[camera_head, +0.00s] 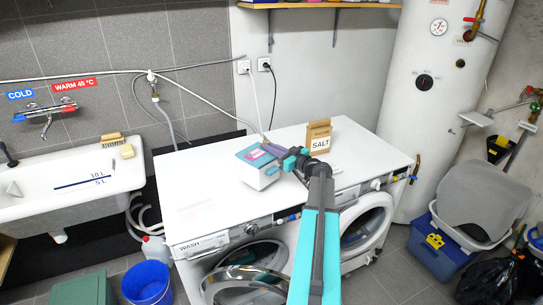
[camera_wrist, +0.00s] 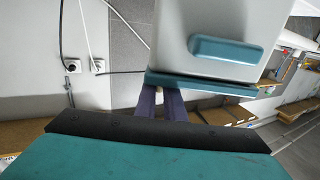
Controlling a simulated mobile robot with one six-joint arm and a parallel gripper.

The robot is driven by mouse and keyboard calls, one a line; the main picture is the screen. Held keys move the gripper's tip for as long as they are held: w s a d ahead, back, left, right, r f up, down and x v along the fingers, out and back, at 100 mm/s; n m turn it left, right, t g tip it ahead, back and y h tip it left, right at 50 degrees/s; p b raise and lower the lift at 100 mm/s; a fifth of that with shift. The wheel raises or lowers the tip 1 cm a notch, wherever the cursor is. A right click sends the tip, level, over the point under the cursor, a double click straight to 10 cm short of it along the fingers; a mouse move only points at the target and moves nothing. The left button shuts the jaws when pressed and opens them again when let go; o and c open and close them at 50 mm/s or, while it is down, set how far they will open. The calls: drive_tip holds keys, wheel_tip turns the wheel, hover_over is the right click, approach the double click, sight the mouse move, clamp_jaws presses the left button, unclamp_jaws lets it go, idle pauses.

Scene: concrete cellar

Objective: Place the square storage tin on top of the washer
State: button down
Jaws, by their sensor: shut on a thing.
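A second white machine (camera_head: 370,152) adjoins on the right, with a SALT box (camera_head: 318,137) on top behind my gripper. Both round doors stand open in front. A sink (camera_head: 70,180) is on the left, and a boiler (camera_head: 430,90) stands at the right. The washer's left top is clear.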

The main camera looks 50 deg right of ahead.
drive_tip(key=shift+f+p, duration=1.05)
drive_tip(key=shift+f, duration=0.7)
drive_tip(key=c, duration=1.8)
unclamp_jaws()
drive_tip(key=shift+c, duration=0.2)
drive_tip(key=shift+s, duration=0.15)
drive_tip(key=s+b, duration=0.4)
drive_tip(key=s, duration=0.7)
drive_tip(key=shift+s+b, duration=0.3)
drive_tip(key=shift+s, duration=0.1)
